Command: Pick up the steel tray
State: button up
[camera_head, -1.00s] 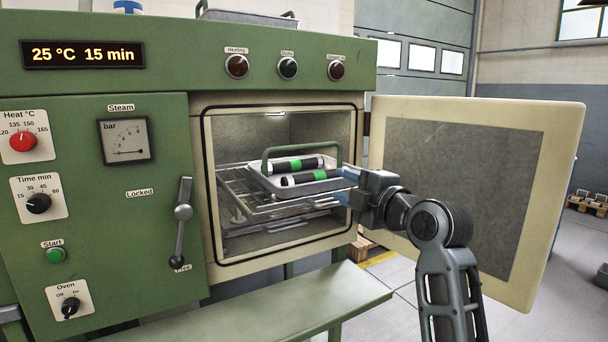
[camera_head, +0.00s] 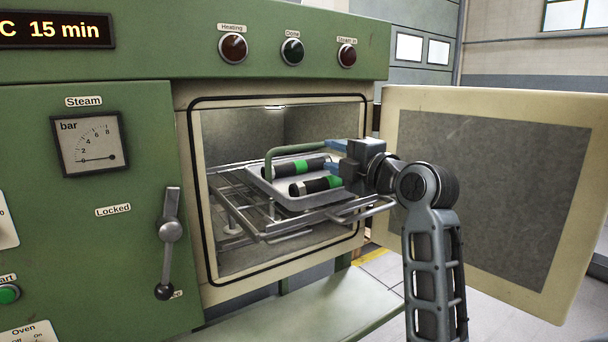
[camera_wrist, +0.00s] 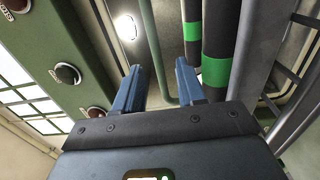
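The steel tray (camera_head: 268,192) is a shallow grey pan with a green bar handle (camera_head: 268,165) arching over it. It sits on a wire rack inside the open oven chamber. Two black cylinders with green bands (camera_head: 301,166) (camera_head: 308,186) lie in it. My gripper (camera_head: 335,157) is at the tray's right end, above the cylinders, and hides the handle's right part. In the wrist view my gripper (camera_wrist: 157,70) has its two blue fingers apart. The green handle (camera_wrist: 157,45) runs through the gap between them in the picture; contact cannot be told.
The wire rack (camera_head: 262,236) sticks out of the chamber opening. The open oven door (camera_head: 490,190) stands to the right, behind my arm. The lever (camera_head: 168,230) is left of the opening. A green ledge (camera_head: 290,322) lies below it.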

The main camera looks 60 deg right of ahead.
aim_at(316, 146)
jog(key=x, duration=0.2)
jog(key=p+x, duration=0.1)
jog(key=x, duration=0.4)
jog(key=shift+d+r, duration=0.2)
jog(key=shift+r, duration=0.2)
jog(key=shift+w+d+f+p, duration=0.1)
jog(key=shift+w+d+p, duration=0.2)
jog(key=shift+w, duration=0.15)
jog(key=shift+c, duration=0.5)
grip_shut()
